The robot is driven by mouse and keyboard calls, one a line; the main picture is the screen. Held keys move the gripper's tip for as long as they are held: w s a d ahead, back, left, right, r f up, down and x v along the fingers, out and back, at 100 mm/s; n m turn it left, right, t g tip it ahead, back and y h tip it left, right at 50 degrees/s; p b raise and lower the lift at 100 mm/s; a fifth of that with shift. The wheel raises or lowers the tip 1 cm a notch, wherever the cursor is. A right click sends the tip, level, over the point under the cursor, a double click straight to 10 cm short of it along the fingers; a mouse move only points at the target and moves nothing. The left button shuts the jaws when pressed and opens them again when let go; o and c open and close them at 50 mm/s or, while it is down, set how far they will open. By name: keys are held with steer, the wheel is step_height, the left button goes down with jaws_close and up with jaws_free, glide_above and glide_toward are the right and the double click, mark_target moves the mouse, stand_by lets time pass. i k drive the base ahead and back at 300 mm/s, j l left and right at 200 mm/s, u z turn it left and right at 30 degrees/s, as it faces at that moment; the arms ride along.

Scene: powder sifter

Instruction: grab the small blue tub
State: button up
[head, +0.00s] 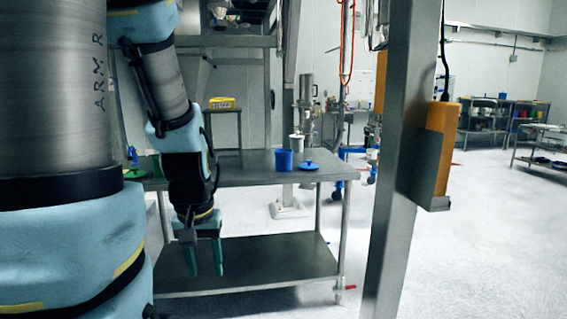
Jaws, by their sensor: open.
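The small blue tub (283,160) stands upright on the steel table (240,172), right of my arm. A round blue lid with a knob (309,166) lies on the table just right of the tub. My gripper (205,262) hangs pointing down in front of the table, below its top and left of the tub. Its two green fingers are apart with nothing between them. The tub's inside cannot be seen.
A white tub (297,143) stands behind the blue one. A green item (134,173) and a blue item (132,154) are at the table's left. A lower shelf (262,262) lies beneath. A steel post (403,160) with an orange box (436,150) stands right.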

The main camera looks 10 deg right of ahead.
mark_target(282, 156)
steer(key=i+u, duration=0.2)
steer(key=i, duration=0.35)
steer(key=i+l+u, duration=0.15)
steer(key=i, duration=0.4)
steer(key=i+l+u, duration=0.2)
steer(key=i, duration=0.3)
steer(key=i+l+u, duration=0.15)
steer(key=i+l, duration=0.2)
steer(key=i, duration=0.2)
